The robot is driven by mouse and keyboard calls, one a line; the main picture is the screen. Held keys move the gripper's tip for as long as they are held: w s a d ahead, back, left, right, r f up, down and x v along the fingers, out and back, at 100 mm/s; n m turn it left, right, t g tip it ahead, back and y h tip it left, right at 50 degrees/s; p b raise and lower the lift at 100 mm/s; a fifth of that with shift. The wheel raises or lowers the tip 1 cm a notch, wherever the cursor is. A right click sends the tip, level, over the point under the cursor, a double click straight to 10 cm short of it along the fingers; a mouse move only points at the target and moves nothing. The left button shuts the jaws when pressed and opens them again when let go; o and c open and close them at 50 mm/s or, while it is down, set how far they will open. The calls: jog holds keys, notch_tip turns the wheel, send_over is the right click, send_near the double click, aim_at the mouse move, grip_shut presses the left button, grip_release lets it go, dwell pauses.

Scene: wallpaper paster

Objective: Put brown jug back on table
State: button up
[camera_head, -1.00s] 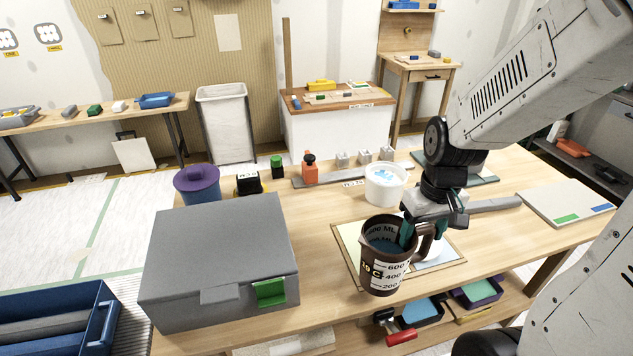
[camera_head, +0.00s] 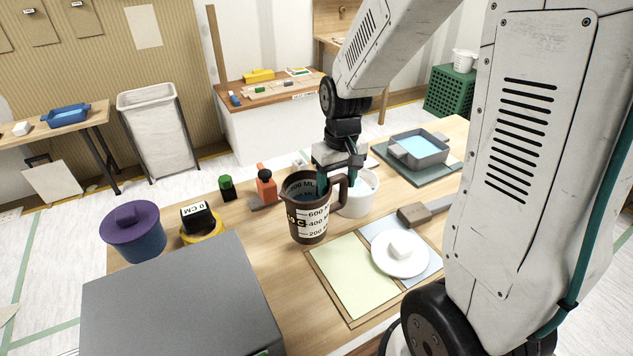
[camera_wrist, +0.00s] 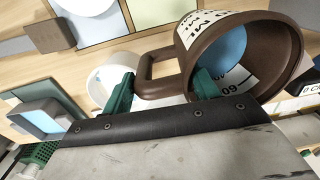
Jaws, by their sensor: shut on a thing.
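The brown jug (camera_head: 308,222), with white measuring marks and blue contents, is upright over the wooden table (camera_head: 270,258), left of the white tub. I cannot tell whether its base touches the tabletop. My gripper (camera_head: 329,184) comes down from above and is shut on the jug at its handle side. In the wrist view the jug (camera_wrist: 284,60) shows its open mouth. One green finger of my gripper (camera_wrist: 162,92) is inside the mouth and the other is on the outer side, by the handle.
A white tub (camera_head: 357,201) stands close right of the jug. A framed mat (camera_head: 352,275) with a white plate (camera_head: 400,258) lies in front right. A grey box (camera_head: 180,305), purple-lidded pot (camera_head: 135,230) and orange bottle (camera_head: 265,186) stand left. A grey basin (camera_head: 420,150) is behind right.

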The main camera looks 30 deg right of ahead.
jog(key=w+f, duration=0.4)
jog(key=w, duration=0.3)
jog(key=shift+a, duration=0.45)
jog(key=shift+f, duration=0.15)
jog(key=o, duration=1.7)
jog(key=shift+c, duration=0.2)
